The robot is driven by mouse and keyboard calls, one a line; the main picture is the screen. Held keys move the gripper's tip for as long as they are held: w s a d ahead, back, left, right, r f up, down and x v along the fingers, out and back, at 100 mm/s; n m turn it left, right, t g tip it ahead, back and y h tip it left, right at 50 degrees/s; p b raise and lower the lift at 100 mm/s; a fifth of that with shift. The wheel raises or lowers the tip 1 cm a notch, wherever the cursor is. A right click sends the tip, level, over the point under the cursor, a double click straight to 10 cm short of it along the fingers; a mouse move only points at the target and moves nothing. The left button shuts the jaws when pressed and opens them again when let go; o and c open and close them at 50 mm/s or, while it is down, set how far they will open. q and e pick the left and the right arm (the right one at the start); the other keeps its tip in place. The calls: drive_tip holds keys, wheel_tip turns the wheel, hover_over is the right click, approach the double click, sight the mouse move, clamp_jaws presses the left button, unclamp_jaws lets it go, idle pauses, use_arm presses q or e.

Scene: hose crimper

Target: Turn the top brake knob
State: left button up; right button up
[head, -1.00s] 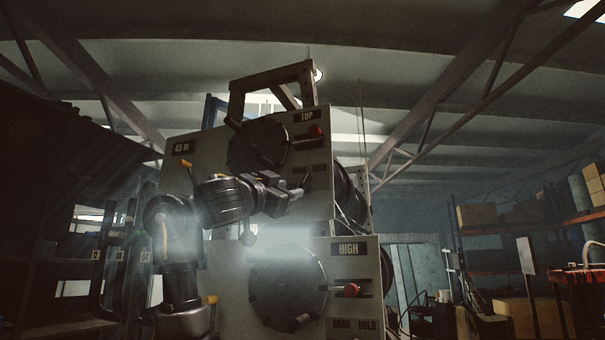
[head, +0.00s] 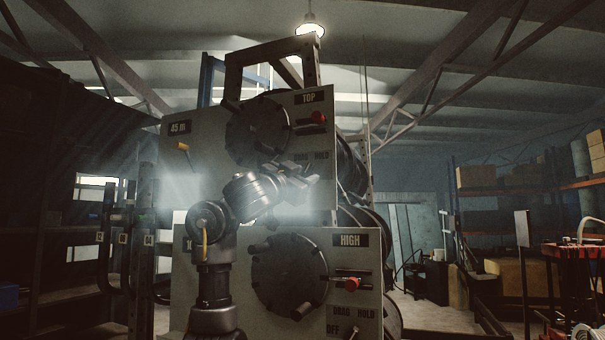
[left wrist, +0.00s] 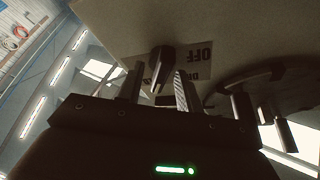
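The top panel (head: 190,150) is the upper grey plate, labelled TOP, with DRAG and HOLD lettering low on it. In the left wrist view the dark top brake knob (left wrist: 161,66) stands out from this panel beside the OFF lettering. My left gripper (head: 304,175) is at the lower right of the top panel and covers the knob in the head view. In the left wrist view its two fingers (left wrist: 157,86) are apart, with the knob between or just beyond their tips and gaps on both sides. I cannot see contact. My right gripper is not in view.
A dark crank disc (head: 256,132) and a red knob (head: 318,117) are above the gripper. The lower HIGH panel (head: 232,300) has another disc (head: 289,274), a red knob (head: 352,284) and its own brake knob (head: 353,332). Shelves stand farther back on both sides.

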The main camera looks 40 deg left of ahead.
use_arm(q)
drive_tip(key=c, duration=0.6)
drive_tip(key=shift+w+d+f+n+g+y+b, duration=0.1)
drive_tip(key=shift+n+g+y+b, duration=0.35)
drive_tip(key=shift+n+y+b, duration=1.6)
drive_tip(key=shift+s+n+g+y+b, duration=0.1)
drive_tip(key=shift+n+g+y, duration=0.45)
drive_tip(key=shift+n, duration=3.05)
drive_tip(key=shift+w+d+f+n+g+y+b, duration=0.1)
drive_tip(key=shift+n+g+y+b, duration=0.3)
drive_tip(key=shift+n+y+b, duration=1.65)
drive_tip(key=shift+r+n+h+p, duration=0.1)
drive_tip(key=shift+n+h+p, duration=0.45)
drive_tip(key=shift+n+p, duration=0.4)
drive_tip(key=o, duration=0.6)
